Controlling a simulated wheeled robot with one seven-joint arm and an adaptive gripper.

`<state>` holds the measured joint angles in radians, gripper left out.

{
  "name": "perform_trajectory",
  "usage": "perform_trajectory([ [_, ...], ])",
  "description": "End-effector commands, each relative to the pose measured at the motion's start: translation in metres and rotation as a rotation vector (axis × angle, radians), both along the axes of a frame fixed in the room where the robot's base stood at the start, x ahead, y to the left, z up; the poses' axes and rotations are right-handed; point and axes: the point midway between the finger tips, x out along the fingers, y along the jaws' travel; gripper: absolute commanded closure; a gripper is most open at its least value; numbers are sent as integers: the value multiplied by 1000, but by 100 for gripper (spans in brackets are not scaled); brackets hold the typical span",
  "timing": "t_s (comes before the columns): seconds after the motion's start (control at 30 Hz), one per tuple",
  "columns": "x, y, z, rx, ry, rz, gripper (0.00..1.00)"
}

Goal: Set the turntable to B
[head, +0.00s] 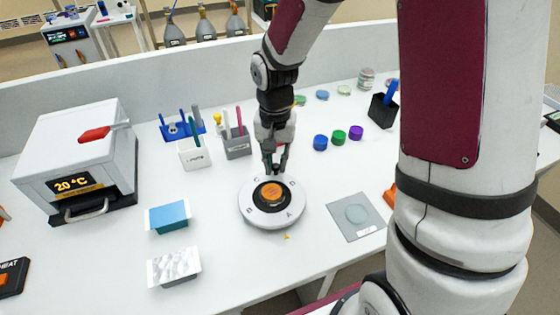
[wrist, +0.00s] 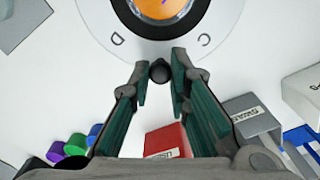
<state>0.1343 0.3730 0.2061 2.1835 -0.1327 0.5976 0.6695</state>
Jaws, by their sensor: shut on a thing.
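The turntable (head: 246,207) is a round white disc on the white bench, with a dark ring and an orange centre (head: 271,192). Letters stand around its rim; C and D are readable in the wrist view, and A is at the front right in the head view. A small yellow triangle (head: 287,237) lies on the bench just in front of the disc, closest to A. My gripper (head: 274,168) is at the disc's far edge, pointing down. In the wrist view its fingers close around a dark round knob (wrist: 159,72) between C and D.
A white oven-like box (head: 80,140) stands left. Pen holders (head: 236,143) and coloured caps (head: 338,136) stand behind. A red box (wrist: 168,140) shows near the fingers.

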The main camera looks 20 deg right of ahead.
Motion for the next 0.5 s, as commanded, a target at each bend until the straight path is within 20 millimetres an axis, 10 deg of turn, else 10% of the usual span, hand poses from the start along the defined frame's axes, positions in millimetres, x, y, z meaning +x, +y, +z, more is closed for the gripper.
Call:
perform_trajectory([
  [0.5, 8, 17, 1, 0, -3, 260, 100],
])
